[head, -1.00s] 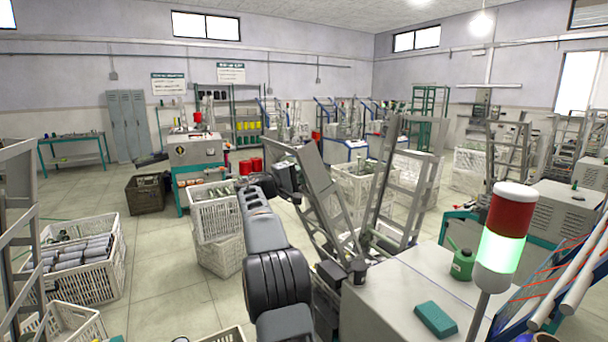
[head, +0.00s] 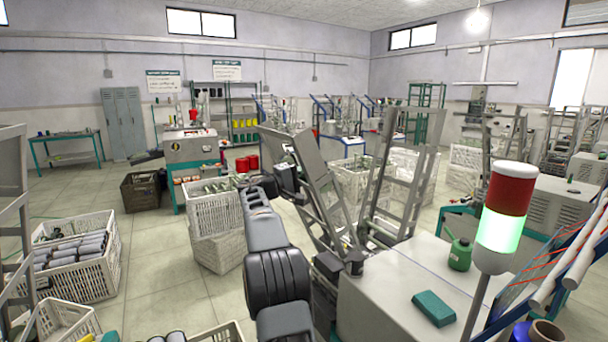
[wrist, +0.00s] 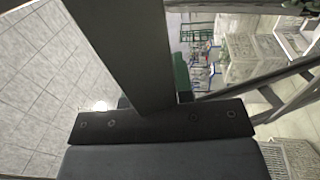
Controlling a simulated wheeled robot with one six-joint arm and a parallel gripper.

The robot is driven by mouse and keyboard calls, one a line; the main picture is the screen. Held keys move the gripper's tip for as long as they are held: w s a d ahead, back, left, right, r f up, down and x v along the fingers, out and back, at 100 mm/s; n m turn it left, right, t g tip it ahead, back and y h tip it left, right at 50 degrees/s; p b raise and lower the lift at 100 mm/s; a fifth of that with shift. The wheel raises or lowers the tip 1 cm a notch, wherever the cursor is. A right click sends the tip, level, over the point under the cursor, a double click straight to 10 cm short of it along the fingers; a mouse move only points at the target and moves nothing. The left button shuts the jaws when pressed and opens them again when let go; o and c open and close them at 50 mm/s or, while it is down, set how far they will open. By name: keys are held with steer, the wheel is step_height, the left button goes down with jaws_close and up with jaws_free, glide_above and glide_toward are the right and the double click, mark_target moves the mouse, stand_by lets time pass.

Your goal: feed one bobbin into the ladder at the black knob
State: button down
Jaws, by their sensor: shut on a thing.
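The ladder, a tall grey metal chute (head: 324,185), leans on the machine in the middle of the head view. A dark knob (head: 355,262) stands at its foot, on the corner of the machine's pale top. My gripper (head: 289,180) is raised on the left side of the ladder, close to it. In the wrist view a grey upright (wrist: 128,50) crosses in front of my gripper's dark bolted bar and hides most of the jaws. A dark green bobbin (wrist: 181,74) shows only in part beside this upright; my gripper is shut on it.
The machine top (head: 400,285) carries a green can (head: 459,254) and a teal block (head: 434,308). A red and green signal lamp (head: 502,215) stands in front. White crates (head: 215,210) stand left of my arm; another crate (head: 85,275) holds bobbins. Floor between them is free.

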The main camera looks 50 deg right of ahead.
stand_by(0.4)
steer(key=c, duration=0.9)
jaws_free()
steer(key=shift+o, duration=0.3)
steer(key=shift+o, duration=1.2)
steer(key=w+a+r+p, duration=0.1)
steer(key=w+a+r, duration=0.1)
steer(key=a, duration=0.6)
steer(key=shift+w+a+r, duration=0.25)
steer(key=shift+w+r, duration=0.1)
steer(key=shift+r, duration=0.4)
